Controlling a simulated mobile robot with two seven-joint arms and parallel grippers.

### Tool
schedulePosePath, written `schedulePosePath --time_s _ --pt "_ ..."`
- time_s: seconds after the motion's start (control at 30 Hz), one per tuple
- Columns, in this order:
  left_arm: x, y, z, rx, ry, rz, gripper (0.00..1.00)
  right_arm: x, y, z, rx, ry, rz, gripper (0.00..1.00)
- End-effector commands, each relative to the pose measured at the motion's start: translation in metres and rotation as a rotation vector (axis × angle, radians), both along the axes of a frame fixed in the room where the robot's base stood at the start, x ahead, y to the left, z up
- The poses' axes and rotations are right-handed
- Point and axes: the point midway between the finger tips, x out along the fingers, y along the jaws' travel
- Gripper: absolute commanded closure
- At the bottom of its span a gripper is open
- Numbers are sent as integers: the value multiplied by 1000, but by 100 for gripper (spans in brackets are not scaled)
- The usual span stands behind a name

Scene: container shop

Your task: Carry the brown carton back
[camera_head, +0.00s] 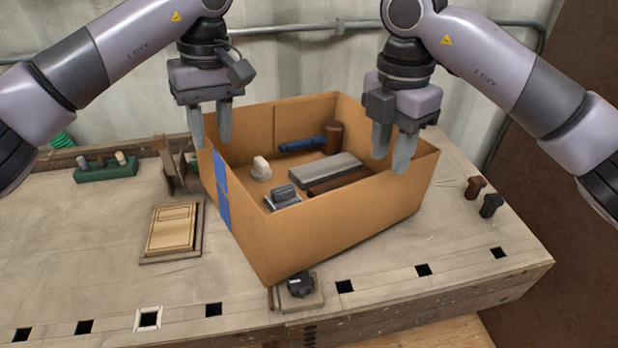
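The brown carton (330,232), an open-topped box with blue tape on its left side, stands upright on the workbench. Inside lie a grey block (325,170), a blue roll (302,145), a brown cylinder (334,136), a pale knob-like piece (261,168) and a grey metal piece (284,196). My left gripper (211,138) is over the carton's left corner with its fingers apart. My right gripper (392,160) is at the carton's right side, fingers apart and pointing down. I cannot tell whether either gripper touches the rim.
The workbench (95,245) has a wooden panel (172,230) and green holder (105,170) at left. A small black part on a plate (300,287) sits close to the carton's front corner. Two dark pegs (482,195) stand at right. Square holes line the front edge.

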Motion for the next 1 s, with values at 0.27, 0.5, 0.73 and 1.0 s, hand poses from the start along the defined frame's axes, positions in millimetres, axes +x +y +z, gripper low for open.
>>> schedulePosePath --time_s 0.27,0.5,0.73,1.0 --pt "0 0 -4 -1 0 0 66 0 0 -4 0 0 0 66" --pt "-1 0 -9 -3 2 -1 66 0 0 -8 -1 1 0 66" --pt "-3 2 -35 -2 5 0 66 -2 -1 -34 1 4 0 66" --pt "-5 6 -68 -2 1 0 66 -3 -2 -68 0 2 -2 66"
